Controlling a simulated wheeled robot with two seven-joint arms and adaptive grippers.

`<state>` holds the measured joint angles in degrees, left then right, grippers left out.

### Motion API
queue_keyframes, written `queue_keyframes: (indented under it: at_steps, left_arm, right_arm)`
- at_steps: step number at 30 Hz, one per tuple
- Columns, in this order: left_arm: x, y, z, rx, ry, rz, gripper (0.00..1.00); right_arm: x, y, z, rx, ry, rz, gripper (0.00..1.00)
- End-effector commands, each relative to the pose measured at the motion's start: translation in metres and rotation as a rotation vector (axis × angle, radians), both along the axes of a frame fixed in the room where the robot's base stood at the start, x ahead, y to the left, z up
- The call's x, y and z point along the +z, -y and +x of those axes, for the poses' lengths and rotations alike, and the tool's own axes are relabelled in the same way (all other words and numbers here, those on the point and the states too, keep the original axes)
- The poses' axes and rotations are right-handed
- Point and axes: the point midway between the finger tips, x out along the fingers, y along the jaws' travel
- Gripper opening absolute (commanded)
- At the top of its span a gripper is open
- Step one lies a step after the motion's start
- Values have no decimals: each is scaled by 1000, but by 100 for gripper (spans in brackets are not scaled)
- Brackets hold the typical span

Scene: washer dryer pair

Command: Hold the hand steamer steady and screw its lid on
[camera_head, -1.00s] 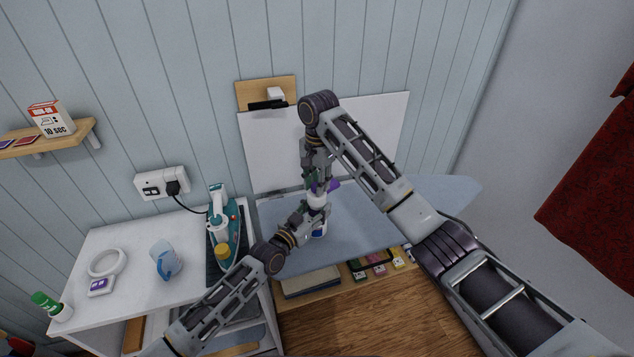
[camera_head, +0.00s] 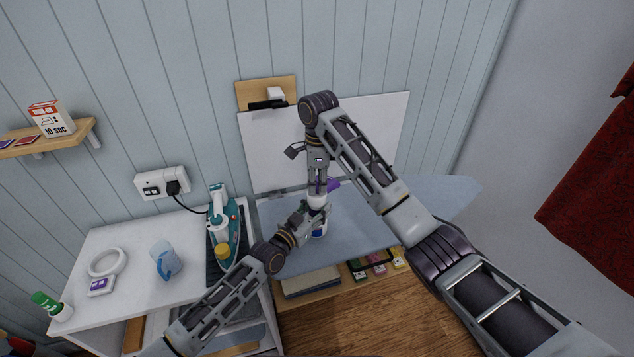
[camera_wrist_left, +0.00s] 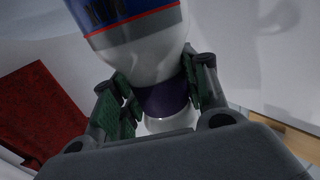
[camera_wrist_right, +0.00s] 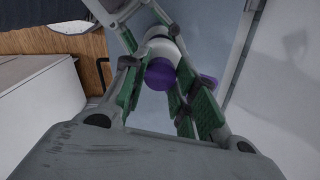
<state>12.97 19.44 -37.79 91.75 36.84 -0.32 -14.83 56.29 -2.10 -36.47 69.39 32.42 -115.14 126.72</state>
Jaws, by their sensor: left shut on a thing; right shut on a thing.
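The hand steamer (camera_head: 319,232) has a white body with a blue label and stands upright over the ironing board. Its label (camera_wrist_left: 125,14) and a dark purple band (camera_wrist_left: 165,97) show in the left wrist view. My left gripper (camera_head: 316,209) is shut around the steamer near that band. The purple lid (camera_head: 333,184) is at the steamer's top and shows between my right fingers in the right wrist view (camera_wrist_right: 160,74). My right gripper (camera_head: 318,188) comes from above and is shut on the lid. The fingers hide the joint, so I cannot tell how it is seated.
The pale blue ironing board (camera_head: 440,196) lies under both grippers. A white panel (camera_head: 270,150) stands behind.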

Motion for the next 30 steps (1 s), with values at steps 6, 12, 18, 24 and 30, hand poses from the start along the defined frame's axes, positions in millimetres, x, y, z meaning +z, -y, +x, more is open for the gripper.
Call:
queue_keyframes:
  at_steps: [6, 12, 18, 24, 30]
  left_arm:
    - [-7, -4, 1, 4, -10, 8, 0]
    - [-7, -4, 1, 4, -10, 8, 0]
    - [-7, -4, 1, 4, -11, 8, 0]
    - [-7, -4, 1, 4, -11, 8, 0]
    - [-7, -4, 1, 3, -11, 9, 0]
  right_arm:
    - [-1, 1, 0, -175, -5, -1, 21]
    - [-1, 1, 0, -337, -9, 1, 21]
    - [-1, 1, 0, -496, -11, 3, 21]
    - [-1, 0, 0, -590, -13, 5, 21]
    - [-1, 0, -1, -597, -13, 5, 21]
